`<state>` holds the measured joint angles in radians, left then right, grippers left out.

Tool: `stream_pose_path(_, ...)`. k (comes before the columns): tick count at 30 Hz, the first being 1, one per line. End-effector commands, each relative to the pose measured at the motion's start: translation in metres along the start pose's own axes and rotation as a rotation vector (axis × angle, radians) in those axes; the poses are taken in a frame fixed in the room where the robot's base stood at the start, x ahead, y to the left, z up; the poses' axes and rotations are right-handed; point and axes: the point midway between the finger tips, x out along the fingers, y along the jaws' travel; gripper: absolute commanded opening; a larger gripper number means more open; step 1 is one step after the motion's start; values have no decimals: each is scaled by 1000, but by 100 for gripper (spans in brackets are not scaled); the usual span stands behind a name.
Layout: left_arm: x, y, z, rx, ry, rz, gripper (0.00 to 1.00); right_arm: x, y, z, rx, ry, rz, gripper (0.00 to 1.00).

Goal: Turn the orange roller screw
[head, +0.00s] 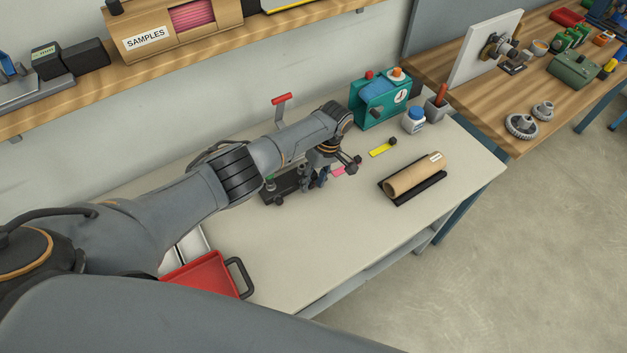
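A teal machine (378,104) with a round white dial stands at the back right of the pale table. An orange knob (397,72) sits on its top, beside a red knob (369,75). The orange knob is the only orange screw-like part I see on this table; I cannot tell for sure that it is the roller screw. My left gripper (338,168) hangs over the middle of the table, in front of and left of the teal machine, apart from it. Its fingers are small and dark, so their opening is unclear. My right gripper is out of view.
A black fixture (284,186) with a red-handled lever (282,99) stands beside my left gripper. A blue-white bottle (414,120) and a pen cup (436,108) stand right of the machine. A cardboard roll (412,177) lies on a black cradle. A red tray (205,278) is at front left.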

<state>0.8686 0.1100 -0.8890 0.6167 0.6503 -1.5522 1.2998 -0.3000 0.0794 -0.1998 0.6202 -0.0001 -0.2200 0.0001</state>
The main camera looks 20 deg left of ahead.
Motion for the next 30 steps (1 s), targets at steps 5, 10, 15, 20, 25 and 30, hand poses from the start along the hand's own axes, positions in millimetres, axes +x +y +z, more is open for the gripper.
stream_pose_path(5, 0, 0, 0, 0, 0, 0, 43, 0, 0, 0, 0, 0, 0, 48)
stream_pose_path(10, -6, 1, 0, 0, -1, 2, 43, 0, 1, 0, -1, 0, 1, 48)
stream_pose_path(15, -34, 0, -1, 1, 2, 4, 43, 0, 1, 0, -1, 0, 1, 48)
stream_pose_path(20, -69, 1, 0, 0, 0, 4, 43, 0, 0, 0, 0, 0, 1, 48)
stream_pose_path(25, -100, 1, 0, 0, 1, 3, 43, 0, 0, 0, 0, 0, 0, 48)
stream_pose_path(30, -117, 1, 0, 0, 0, 1, 43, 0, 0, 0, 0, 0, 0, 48)
